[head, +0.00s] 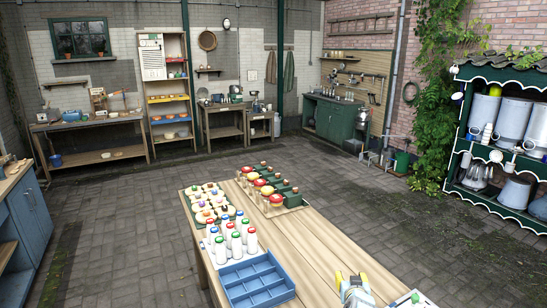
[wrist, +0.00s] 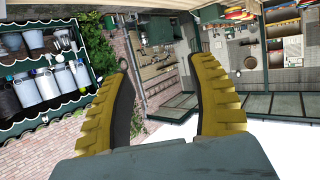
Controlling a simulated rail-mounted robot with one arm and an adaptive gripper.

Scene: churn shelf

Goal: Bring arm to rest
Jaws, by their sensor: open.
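My gripper (head: 353,283) shows at the bottom of the head view, low over the right part of the near end of the wooden table. In the wrist view my gripper (wrist: 158,75) has its two yellow ridged fingers spread wide apart. It is open and nothing is between the fingers. The wrist view is turned and looks out over the yard, with the churn shelf (wrist: 44,75) at its left. The churn shelf (head: 502,120) also stands at the right of the head view, apart from the gripper.
The wooden table (head: 325,240) carries a blue divided tray (head: 256,282), white bottles with coloured caps (head: 236,238), and boards of small items behind them. A small white and green item (head: 412,299) is at the bottom right. The paved floor (head: 410,215) beyond is open.

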